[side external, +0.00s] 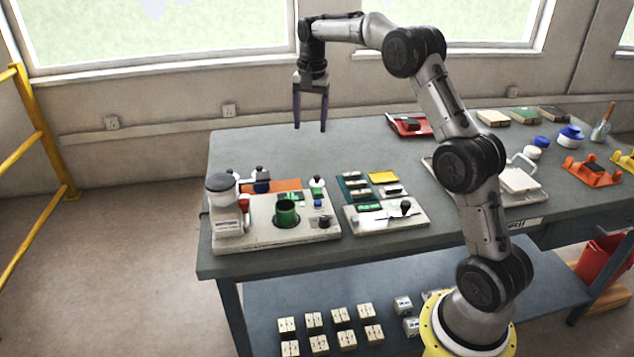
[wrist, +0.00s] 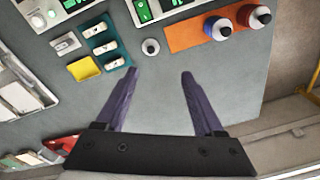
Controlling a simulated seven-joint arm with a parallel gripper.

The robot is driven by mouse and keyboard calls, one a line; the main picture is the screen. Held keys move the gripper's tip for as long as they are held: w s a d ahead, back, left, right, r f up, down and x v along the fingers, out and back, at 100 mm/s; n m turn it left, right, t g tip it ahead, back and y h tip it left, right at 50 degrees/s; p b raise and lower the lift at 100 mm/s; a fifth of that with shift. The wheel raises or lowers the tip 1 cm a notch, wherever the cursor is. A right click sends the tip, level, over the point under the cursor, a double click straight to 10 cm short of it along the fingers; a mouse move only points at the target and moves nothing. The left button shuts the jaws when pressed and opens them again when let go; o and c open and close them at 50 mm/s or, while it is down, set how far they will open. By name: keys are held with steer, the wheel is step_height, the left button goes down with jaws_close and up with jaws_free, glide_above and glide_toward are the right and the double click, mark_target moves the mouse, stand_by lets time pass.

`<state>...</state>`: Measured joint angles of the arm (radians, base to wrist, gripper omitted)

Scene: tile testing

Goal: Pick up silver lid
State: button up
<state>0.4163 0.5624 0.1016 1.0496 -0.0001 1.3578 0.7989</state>
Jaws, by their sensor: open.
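My gripper (side external: 310,128) is open and empty, pointing down high above the far left part of the bench. Its two dark purple fingers show apart in the wrist view (wrist: 159,72). I cannot tell for sure which thing is the silver lid. A grey rounded cap (side external: 221,182) tops the white machine at the bench's left end. A small round pale thing with a dark centre (wrist: 151,47) lies just beyond the fingertips in the wrist view.
An orange mat (wrist: 184,37) carries a blue bottle (wrist: 218,28) and a red one (wrist: 254,17). Teal holders (side external: 352,179) and a yellow block (side external: 383,177) are right of it. A red tray (side external: 405,128) lies farther back. The bench's back left is bare.

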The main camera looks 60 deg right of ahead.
glide_above(317, 176)
step_height(317, 176, down, 5)
steer(key=shift+g, duration=0.4)
steer(key=f, duration=0.6)
steer(key=shift+s+a+f, duration=0.15)
steer(key=shift+s+f, duration=0.05)
steer(key=shift+f, duration=0.15)
steer(key=shift+w+f, duration=0.15)
steer(key=shift+f, duration=2.95)
steer(key=c, duration=1.1)
